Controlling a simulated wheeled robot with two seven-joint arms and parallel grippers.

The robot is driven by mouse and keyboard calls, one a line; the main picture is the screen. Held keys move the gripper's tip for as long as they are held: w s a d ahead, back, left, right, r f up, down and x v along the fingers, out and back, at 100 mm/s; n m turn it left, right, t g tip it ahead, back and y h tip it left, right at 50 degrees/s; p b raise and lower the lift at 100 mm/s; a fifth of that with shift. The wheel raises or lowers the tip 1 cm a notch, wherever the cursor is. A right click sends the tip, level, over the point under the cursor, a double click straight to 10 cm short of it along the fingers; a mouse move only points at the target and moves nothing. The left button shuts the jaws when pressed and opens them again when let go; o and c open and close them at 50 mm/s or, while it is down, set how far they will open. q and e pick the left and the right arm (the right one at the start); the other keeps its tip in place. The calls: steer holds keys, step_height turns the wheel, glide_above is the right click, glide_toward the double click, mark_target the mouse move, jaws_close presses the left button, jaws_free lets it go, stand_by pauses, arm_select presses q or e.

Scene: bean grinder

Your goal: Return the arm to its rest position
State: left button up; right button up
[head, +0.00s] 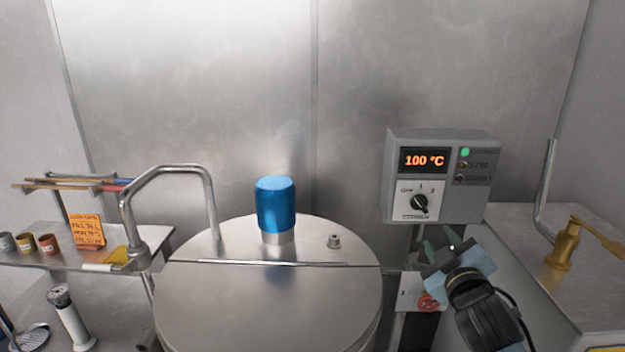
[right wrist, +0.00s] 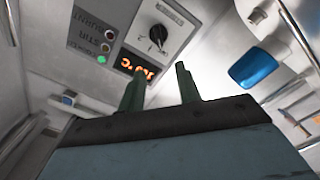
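My right gripper (head: 440,242) is in front of and just below the grey control box (head: 482,184), with its wrist coming in from the lower right. In the right wrist view its two green fingers (right wrist: 159,80) stand apart with nothing between them. The control box reads 100 °C and has a black knob (head: 419,203); the knob also shows upside down in the right wrist view (right wrist: 158,34). From the head view I cannot tell whether the fingers touch the box. My left gripper is out of view.
A round steel vessel (head: 220,300) with a blue cap (head: 276,205) on its lid stands in the middle. A bent metal handle (head: 165,168) rises at left, near a shelf with small cups (head: 48,244). A brass valve (head: 565,245) stands on the right counter.

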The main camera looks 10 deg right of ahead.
steer(key=s+a+f+m+g+y, duration=0.1)
steer(key=s+a+f+g, duration=0.2)
steer(key=s+f, duration=0.3)
steer(key=s+a+f+m+g+y, duration=0.1)
steer(key=s+a+f+m+g, duration=0.2)
steer(key=f, duration=0.5)
steer(key=s+a+f+g+y, duration=0.1)
steer(key=s+a+f+g, duration=0.3)
steer(key=s, duration=0.6)
steer(key=s+a+f+g+y, duration=0.2)
steer(key=s+a+f+g, duration=0.15)
steer(key=s, duration=0.65)
step_height(320, 180, down, 30)
steer(key=s+f+g+b, duration=0.1)
steer(key=s+g+b, duration=0.1)
steer(key=b, duration=0.3)
steer(key=s+d+f+b, duration=0.3)
steer(key=s+f+b, duration=0.2)
steer(key=s+f, duration=1.1)
step_height(320, 180, down, 4)
steer(key=shift+s+r+g+h, duration=0.15)
steer(key=shift+g+h, duration=0.15)
steer(key=shift+g, duration=0.15)
